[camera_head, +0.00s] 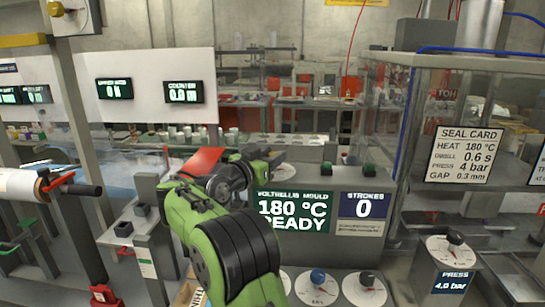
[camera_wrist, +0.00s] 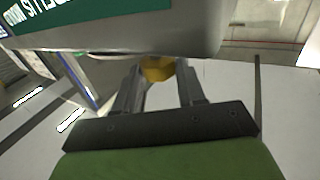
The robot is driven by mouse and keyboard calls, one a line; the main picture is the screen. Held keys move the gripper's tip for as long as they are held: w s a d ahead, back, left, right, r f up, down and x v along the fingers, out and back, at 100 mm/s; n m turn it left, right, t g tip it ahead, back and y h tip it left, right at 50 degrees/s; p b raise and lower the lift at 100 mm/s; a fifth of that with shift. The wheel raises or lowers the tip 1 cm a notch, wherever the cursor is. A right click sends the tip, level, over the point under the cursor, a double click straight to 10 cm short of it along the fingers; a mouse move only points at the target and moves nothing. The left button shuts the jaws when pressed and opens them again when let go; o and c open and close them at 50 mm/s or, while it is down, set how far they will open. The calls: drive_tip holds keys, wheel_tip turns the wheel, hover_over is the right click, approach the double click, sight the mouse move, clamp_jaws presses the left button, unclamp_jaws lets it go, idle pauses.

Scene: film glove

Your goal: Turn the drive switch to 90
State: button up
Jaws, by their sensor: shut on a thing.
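The head view does not show the knob, as my gripper hides that spot.
The mould display (camera_head: 292,212) reads 180 °C READY, and the strokes display (camera_head: 362,206) reads 0. A blue-knobbed dial (camera_head: 318,277) and a black-knobbed dial (camera_head: 366,279) sit below. A press dial (camera_head: 454,240) stands at right. A red sheet (camera_head: 201,161) lies behind my arm.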

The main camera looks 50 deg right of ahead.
drive_tip(key=m+g+p, duration=0.2)
drive_tip(key=g+p, duration=0.2)
drive_tip(key=p, duration=0.1)
drive_tip(key=shift+w+r+m+g, duration=0.25)
drive_tip(key=shift+w+m+g, duration=0.1)
drive_tip(key=shift+m+g, duration=0.05)
drive_tip(key=m+g+p, duration=0.1)
drive_tip(key=p, duration=0.2)
drive_tip(key=shift+f+g, duration=0.1)
drive_tip(key=shift+g, duration=0.3)
drive_tip(key=shift+p, duration=0.35)
drive_tip(key=shift+f+m+g, duration=0.3)
drive_tip(key=shift+m+g, duration=0.1)
drive_tip(key=shift+g, duration=0.1)
drive_tip(key=o, duration=1.1)
drive_tip(key=shift+d, duration=0.15)
drive_tip(key=shift+c, duration=0.2)
drive_tip(key=shift+r, duration=0.1)
